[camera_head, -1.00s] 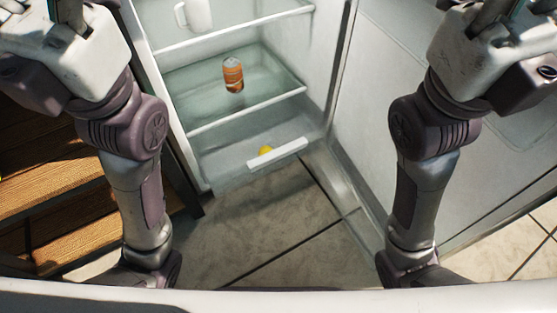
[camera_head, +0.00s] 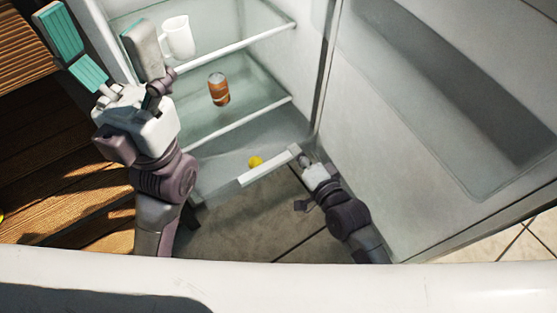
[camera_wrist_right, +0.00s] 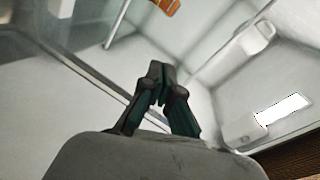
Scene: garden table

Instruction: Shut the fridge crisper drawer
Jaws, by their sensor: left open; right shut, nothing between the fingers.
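The clear crisper drawer is at the bottom of the open fridge in the head view, with a white front bar (camera_head: 266,168). It stands out beyond the shelf above, and a round yellow item (camera_head: 255,162) shows inside. My right gripper (camera_head: 304,158) is shut and empty, close to the right end of the white bar; I cannot tell whether it touches. Its closed fingers (camera_wrist_right: 160,75) also show in the right wrist view. My left gripper (camera_head: 108,50) is open and empty, with teal finger pads, at the left by the fridge's upper shelf.
A white mug (camera_head: 179,38) stands on the upper shelf close to my left gripper. An orange can (camera_head: 219,90) stands on the shelf below. The fridge door (camera_head: 400,150) is open at the right. Wooden slats (camera_head: 65,190) lie at the left.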

